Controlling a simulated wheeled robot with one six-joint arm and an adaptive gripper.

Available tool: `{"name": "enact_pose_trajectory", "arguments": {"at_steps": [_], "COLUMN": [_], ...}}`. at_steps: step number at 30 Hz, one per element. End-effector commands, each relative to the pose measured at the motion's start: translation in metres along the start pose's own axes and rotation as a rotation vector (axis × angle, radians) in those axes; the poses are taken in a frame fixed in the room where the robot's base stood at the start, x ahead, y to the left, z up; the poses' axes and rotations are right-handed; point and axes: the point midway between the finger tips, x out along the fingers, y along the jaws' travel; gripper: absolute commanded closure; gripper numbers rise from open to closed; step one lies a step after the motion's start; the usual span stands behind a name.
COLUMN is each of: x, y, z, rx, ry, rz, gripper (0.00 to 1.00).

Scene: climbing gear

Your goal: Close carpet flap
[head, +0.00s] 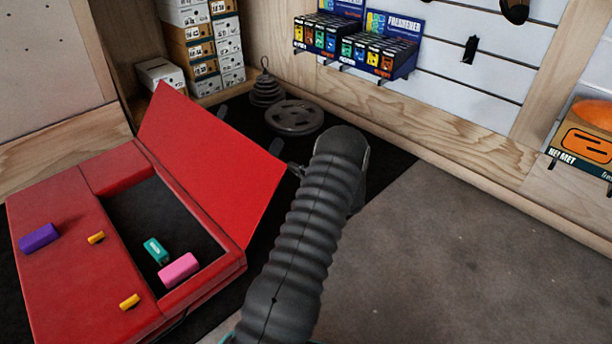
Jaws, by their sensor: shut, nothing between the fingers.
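A red box-like pad (60,235) lies on the floor at left with an open dark compartment (140,215). Its red flap (205,155) stands up, tilted back along the far right side of the compartment. A teal block (156,251) and a pink block (178,270) are at the compartment's near end. My gripper (296,170) is mostly hidden by my arm; a small dark part shows close to the flap's right corner. It appears shut and empty. I cannot tell if it touches the flap.
A purple block (39,238) and small yellow pieces (96,237) lie on the pad's top. Weight plates (294,117) and a ringed weight (266,88) stand behind the flap. Stacked boxes (205,45) and a wall display (358,45) are behind. Grey floor (450,250) at right is clear.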

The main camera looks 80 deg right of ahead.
Motion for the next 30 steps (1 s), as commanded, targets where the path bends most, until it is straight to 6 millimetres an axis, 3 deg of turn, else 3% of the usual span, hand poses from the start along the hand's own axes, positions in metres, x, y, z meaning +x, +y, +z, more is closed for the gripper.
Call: {"name": "enact_pose_trajectory", "arguments": {"at_steps": [2, 6, 12, 30], "x": [0.016, 0.019, 0.023, 0.019], "y": [0.001, -0.001, 0.0, -0.005], "z": [0.001, 0.021, 0.036, 0.044], "rx": [-0.002, -0.001, 0.001, -0.002], "ry": [-0.004, 0.0, 0.0, 0.01], "rz": [0.002, 0.0, 0.0, -0.007], "gripper": [1.0, 1.0, 1.0, 1.0]}}
